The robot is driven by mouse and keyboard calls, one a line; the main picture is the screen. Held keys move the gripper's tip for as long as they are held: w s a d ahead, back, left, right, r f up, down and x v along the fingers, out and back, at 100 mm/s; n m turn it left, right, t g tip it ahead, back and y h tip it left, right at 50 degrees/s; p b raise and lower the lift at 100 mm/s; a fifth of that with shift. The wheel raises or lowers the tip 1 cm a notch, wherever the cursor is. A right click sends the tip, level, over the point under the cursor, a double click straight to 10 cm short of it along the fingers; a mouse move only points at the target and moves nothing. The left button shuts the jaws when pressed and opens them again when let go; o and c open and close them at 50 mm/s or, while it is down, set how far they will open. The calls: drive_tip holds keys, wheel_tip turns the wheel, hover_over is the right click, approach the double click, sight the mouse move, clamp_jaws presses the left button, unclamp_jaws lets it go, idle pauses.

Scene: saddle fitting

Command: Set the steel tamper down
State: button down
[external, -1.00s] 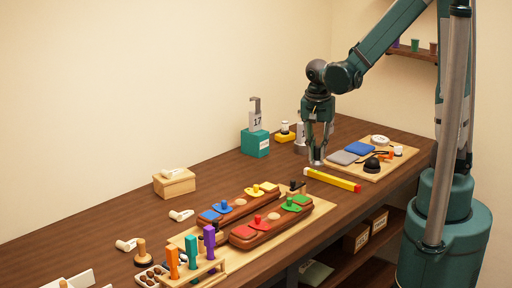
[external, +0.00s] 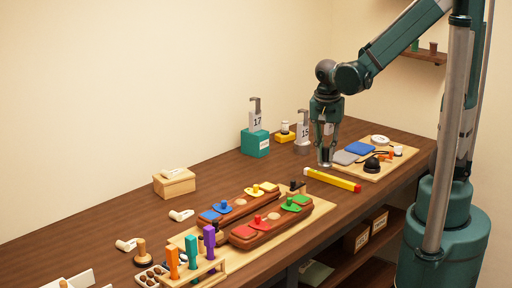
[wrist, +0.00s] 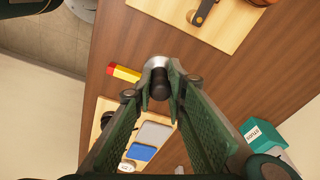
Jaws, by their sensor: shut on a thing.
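The steel tamper (external: 325,158) is in my gripper (external: 327,143), upright, with its round steel foot downward. It is just behind the yellow and red bar and left of the board with pads. In the wrist view the tamper (wrist: 157,63) shows its dark handle end and shiny foot between the two fingers of my gripper (wrist: 160,85), which are shut on it. The foot is at or very near the wooden tabletop; I cannot tell whether it touches.
The yellow and red bar (external: 332,179) lies close in front. A board (external: 372,174) with grey and blue pads is to the right. A hook stand marked 15 (external: 302,138) and a teal block marked 17 (external: 255,143) stand to the left. Bare tabletop (external: 225,165) lies further left.

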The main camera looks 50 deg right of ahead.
drive_tip(key=s+b, duration=0.3)
drive_tip(key=s, duration=0.3)
drive_tip(key=shift+s+f, duration=0.15)
idle(0.5)
drive_tip(key=shift+f+b, duration=1)
drive_tip(key=shift+f, duration=1.9)
drive_tip(key=shift+f+b, duration=0.6)
drive_tip(key=shift+f, duration=1.5)
drive_tip(key=shift+f, duration=0.1)
